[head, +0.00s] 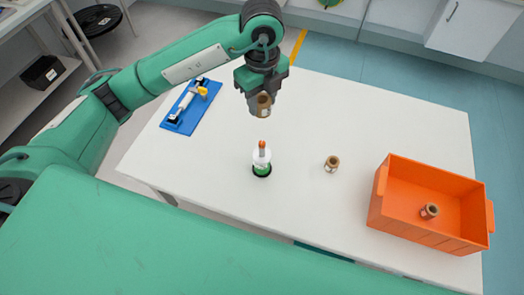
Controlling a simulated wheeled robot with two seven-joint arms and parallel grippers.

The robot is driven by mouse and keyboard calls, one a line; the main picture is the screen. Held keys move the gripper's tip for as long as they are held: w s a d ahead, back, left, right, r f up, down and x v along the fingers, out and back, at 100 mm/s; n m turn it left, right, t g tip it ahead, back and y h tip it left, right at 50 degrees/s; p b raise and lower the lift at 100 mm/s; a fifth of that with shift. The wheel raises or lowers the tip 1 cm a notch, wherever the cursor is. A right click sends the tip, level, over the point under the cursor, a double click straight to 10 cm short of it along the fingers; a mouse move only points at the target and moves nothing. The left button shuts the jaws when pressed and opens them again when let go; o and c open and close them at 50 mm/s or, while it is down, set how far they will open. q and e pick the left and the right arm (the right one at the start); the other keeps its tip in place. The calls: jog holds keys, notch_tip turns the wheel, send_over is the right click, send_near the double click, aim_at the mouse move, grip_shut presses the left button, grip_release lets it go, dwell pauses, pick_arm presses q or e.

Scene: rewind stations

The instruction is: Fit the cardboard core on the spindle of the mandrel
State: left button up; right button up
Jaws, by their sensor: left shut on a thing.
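The mandrel (261,168) stands upright on the white table, with a dark base, a green and white body and a thin spindle with an orange-brown tip (262,143). My left gripper (261,92) points down and is shut on a brown cardboard core (263,106). The core is held above the table, just beyond the spindle in the picture, and apart from it. The exact height gap cannot be told. A second core (332,163) stands on the table right of the mandrel. A third core (429,211) is inside the orange crate. My right gripper is not in view.
The orange crate (383,195) sits at the table's right end. A blue tray (186,126) with a white and yellow device lies at the left end. The white table (400,118) is bare between them, behind the mandrel and in front of it. A shelf with a black box (43,72) stands far left.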

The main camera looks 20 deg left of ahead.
aim_at(262, 147)
pick_arm(q)
notch_tip(262, 147, down, 14)
jog(key=shift+f+p, duration=0.25)
jog(key=shift+p, duration=0.9)
jog(key=shift+f, duration=0.7)
notch_tip(262, 147, down, 4)
jog(key=shift+r+p, duration=0.1)
jog(key=shift+p, duration=0.5)
jog(key=shift+f, duration=0.25)
jog(key=o, duration=0.9)
jog(key=shift+r, duration=0.1)
jog(key=shift+o, duration=0.2)
